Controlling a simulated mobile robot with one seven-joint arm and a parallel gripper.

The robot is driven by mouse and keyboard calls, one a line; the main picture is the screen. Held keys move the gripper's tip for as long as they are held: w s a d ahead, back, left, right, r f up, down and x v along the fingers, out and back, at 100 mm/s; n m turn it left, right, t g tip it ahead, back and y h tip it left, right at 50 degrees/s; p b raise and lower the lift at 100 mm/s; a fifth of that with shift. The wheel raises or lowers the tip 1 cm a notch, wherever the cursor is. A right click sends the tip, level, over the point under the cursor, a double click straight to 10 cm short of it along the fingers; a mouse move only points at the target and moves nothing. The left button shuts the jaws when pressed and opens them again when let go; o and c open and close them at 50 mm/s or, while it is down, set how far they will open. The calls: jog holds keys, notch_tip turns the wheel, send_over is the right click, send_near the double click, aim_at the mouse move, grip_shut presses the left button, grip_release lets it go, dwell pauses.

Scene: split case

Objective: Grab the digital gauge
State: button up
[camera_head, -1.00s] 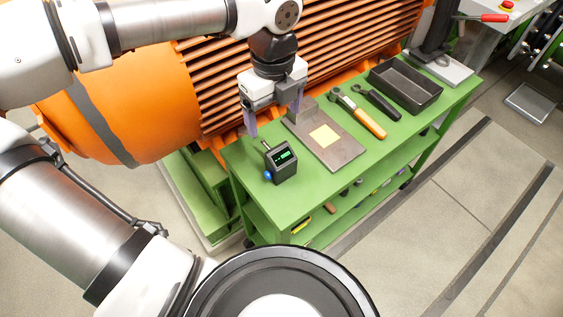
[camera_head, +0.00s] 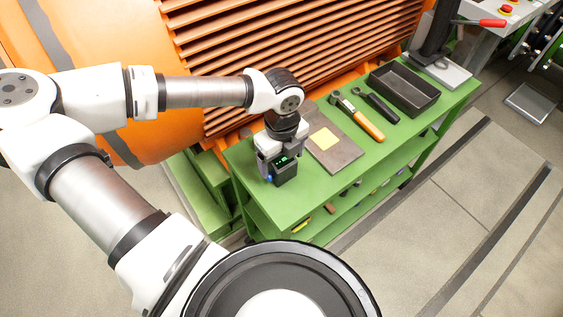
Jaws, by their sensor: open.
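The digital gauge (camera_head: 285,173) is a small dark box with a green lit display and a blue knob at its lower left. It stands at the near left end of the green cart top (camera_head: 318,186). My gripper (camera_head: 278,168) is directly over the gauge, pointing down, with its fingers lowered around the gauge's upper part. The jaws are open. The gripper body hides the gauge's top and back, and I cannot tell whether a finger touches it.
Further right are an orange-handled tool (camera_head: 367,125), a dark wrench (camera_head: 379,104) and an empty black tray (camera_head: 405,87). A large orange finned machine (camera_head: 300,45) stands close behind the cart.

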jog(key=shift+f, duration=0.1)
jog(key=shift+c, duration=0.4)
jog(key=c, duration=1.1)
